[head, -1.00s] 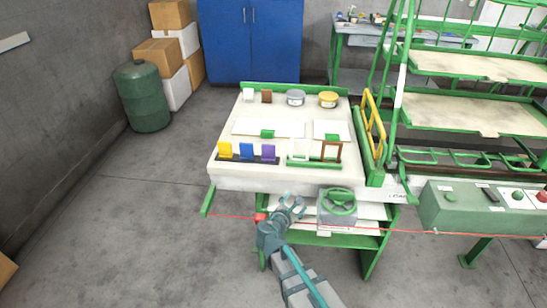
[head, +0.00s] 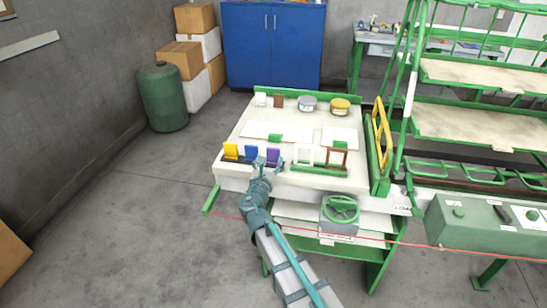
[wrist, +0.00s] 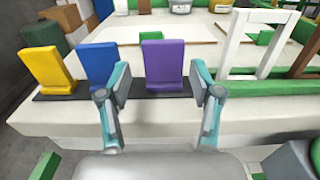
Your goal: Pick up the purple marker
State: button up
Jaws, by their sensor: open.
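The purple marker (wrist: 163,62) is an upright flat block with a foot, at the right end of a dark strip on the table's front edge. It also shows in the head view (head: 273,155), just beyond my gripper (head: 267,161). In the wrist view my gripper (wrist: 160,84) is open and empty, with its fingers in front of the marker, one to each side. A blue marker (wrist: 101,65) and a yellow marker (wrist: 47,68) stand to its left on the same strip.
A white frame (wrist: 258,40) and a brown frame (head: 338,156) stand to the right in a green holder. The white table (head: 232,172) has plates, small blocks and two round tins (head: 307,104) farther back. A green handwheel (head: 341,208) sits below the front edge.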

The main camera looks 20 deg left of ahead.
aim_at(273, 153)
jog(key=shift+w+a+r+p, duration=0.1)
jog(key=shift+w+p, duration=0.1)
jog(key=shift+w, duration=1.15)
jog(key=shift+w+a+p, duration=0.1)
jog(key=shift+w+p, duration=0.05)
jog(key=shift+w, duration=1.15)
jog(key=shift+c, duration=0.3)
jog(key=c, duration=0.7)
jog(key=shift+r, duration=0.1)
